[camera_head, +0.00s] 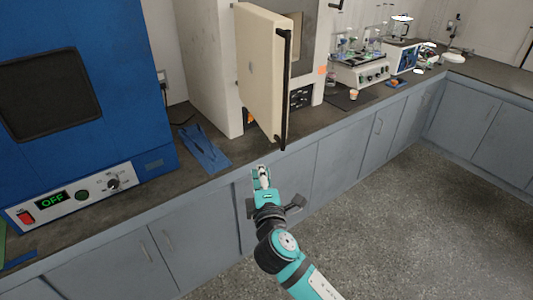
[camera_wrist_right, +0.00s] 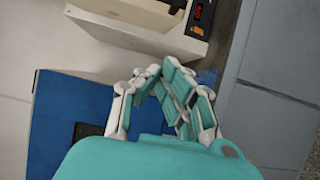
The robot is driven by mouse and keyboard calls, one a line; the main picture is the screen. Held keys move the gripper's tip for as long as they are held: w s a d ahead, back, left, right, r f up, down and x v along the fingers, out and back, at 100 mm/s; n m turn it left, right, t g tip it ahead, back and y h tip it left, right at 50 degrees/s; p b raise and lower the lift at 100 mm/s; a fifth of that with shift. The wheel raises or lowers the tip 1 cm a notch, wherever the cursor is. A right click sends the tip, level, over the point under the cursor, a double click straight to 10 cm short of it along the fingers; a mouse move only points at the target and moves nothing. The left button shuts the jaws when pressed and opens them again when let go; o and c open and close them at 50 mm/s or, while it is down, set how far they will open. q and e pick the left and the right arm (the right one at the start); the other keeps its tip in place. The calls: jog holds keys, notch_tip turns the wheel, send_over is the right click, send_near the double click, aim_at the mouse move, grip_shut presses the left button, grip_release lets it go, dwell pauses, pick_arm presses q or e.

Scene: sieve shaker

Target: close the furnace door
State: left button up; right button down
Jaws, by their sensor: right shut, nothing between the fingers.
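The furnace (camera_head: 208,65) stands on the counter as a pale box. Its thick cream door (camera_head: 262,75) is open and swung out toward the room, with a long black vertical handle (camera_head: 284,90) on its free edge. My right gripper (camera_head: 262,170) is below the door's lower end, just off the counter front, apart from the handle. It is shut and empty. In the right wrist view my gripper's fingers (camera_wrist_right: 172,90) are close together, with part of the cream furnace (camera_wrist_right: 135,30) beyond them. My left gripper is not in view.
A blue oven (camera_head: 70,100) with an "OFF" display is at the left. Blue cloth-like items (camera_head: 205,148) lie on the dark counter beside the furnace. Lab equipment (camera_head: 358,68) stands to the right. The floor (camera_head: 400,200) is clear.

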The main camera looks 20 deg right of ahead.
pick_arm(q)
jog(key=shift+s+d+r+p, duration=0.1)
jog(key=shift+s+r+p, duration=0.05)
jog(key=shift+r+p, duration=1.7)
pick_arm(e)
jog(key=w+d, duration=0.5)
jog(key=w, duration=0.4)
jog(key=shift+w+d, duration=0.15)
jog(key=shift+w, duration=0.1)
